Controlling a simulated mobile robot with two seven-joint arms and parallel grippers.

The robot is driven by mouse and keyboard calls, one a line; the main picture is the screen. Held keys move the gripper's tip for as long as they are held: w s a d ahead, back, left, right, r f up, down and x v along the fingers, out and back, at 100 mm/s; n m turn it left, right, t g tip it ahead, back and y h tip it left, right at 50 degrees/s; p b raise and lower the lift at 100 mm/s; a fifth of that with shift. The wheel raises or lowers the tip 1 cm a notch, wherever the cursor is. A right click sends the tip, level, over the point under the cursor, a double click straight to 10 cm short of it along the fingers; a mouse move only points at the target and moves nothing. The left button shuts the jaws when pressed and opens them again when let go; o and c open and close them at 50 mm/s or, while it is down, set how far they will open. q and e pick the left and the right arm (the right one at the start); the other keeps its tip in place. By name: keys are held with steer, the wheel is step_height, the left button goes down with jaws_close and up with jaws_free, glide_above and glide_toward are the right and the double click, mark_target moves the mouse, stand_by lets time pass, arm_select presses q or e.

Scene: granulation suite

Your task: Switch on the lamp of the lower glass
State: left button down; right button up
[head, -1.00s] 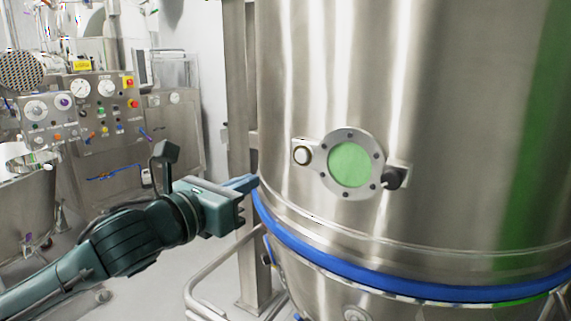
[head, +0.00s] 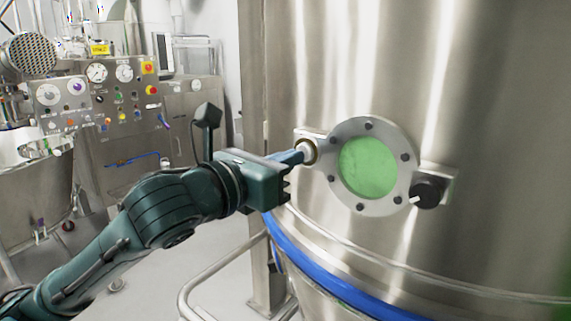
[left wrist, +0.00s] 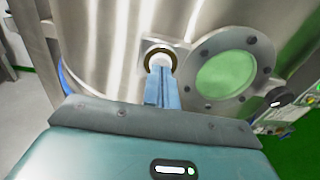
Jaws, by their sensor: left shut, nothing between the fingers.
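The lower glass (head: 369,167) is a round green sight window in a bolted steel ring on the big steel vessel. A round pale button (head: 308,151) in a metal ring sits on a plate at its left. A black knob (head: 429,191) with a white pointer sits at its right. My left gripper (head: 301,153) is shut and empty, its blue fingertips at the button. In the left wrist view the fingertips (left wrist: 162,72) overlap the lower part of the button (left wrist: 160,58). I cannot tell whether they touch it. My right gripper is out of view.
The steel vessel (head: 480,110) fills the right side, with a blue band (head: 330,283) around it below the glass. A control panel (head: 110,90) with gauges and buttons stands at the back left. A metal rail (head: 215,272) runs below my left arm.

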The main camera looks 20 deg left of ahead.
arm_select(q)
steer(key=shift+w+d, duration=0.15)
steer(key=shift+w, duration=0.15)
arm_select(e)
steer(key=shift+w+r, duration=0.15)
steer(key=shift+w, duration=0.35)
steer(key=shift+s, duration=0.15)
